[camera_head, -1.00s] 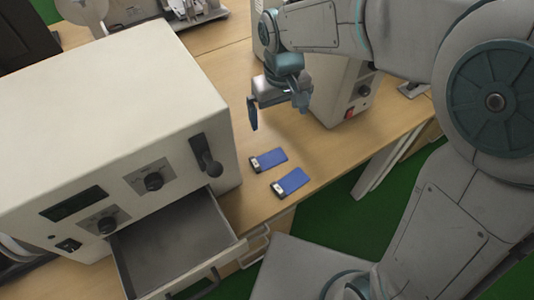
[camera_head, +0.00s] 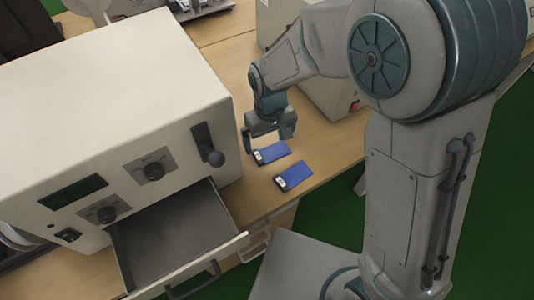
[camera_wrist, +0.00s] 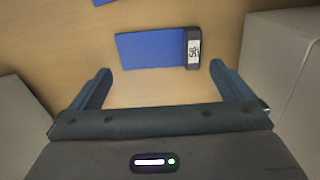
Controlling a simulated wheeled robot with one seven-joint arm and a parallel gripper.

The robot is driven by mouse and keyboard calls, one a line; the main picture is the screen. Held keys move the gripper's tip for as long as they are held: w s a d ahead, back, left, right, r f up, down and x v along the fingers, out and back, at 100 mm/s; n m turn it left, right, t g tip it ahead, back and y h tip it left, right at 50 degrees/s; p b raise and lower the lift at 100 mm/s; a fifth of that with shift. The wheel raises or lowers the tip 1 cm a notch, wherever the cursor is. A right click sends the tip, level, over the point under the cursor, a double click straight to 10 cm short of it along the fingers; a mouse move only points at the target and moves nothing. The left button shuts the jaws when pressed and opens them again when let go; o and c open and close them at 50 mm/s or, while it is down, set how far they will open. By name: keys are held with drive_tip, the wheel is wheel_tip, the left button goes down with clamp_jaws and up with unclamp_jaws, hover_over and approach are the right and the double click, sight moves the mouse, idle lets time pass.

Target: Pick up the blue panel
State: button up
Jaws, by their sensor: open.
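Two blue panels, each with a dark end bearing a white label, lie flat on the wooden table. The rear panel (camera_head: 275,152) is just below my gripper (camera_head: 268,142), and the front panel (camera_head: 295,174) lies nearer the table's front edge. In the wrist view the rear panel (camera_wrist: 150,49) lies just beyond the fingertips of my open, empty gripper (camera_wrist: 160,72), its labelled end to the right. Only a sliver of the front panel (camera_wrist: 103,2) shows at the top edge there. I cannot tell the exact height of the fingers above the table.
A large white box-shaped machine (camera_head: 110,100) stands to the left, its drawer (camera_head: 180,240) pulled open and empty. Another light-coloured machine (camera_head: 335,90) stands behind and right of my gripper. The table (camera_head: 240,200) is bare around the panels.

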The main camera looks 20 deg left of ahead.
wheel_tip(320, 180, down, 3)
drive_tip(key=shift+r, duration=0.1)
drive_tip(key=c, duration=0.7)
drive_tip(key=shift+r, duration=0.1)
drive_tip(key=shift+r, duration=0.6)
wheel_tip(320, 180, up, 3)
drive_tip(key=shift+r, duration=0.15)
drive_tip(key=s+d+r, duration=0.5)
drive_tip(key=d+r, duration=0.1)
drive_tip(key=d, duration=0.4)
drive_tip(key=shift+s+d+r, duration=0.2)
drive_tip(key=shift+s+d, duration=0.05)
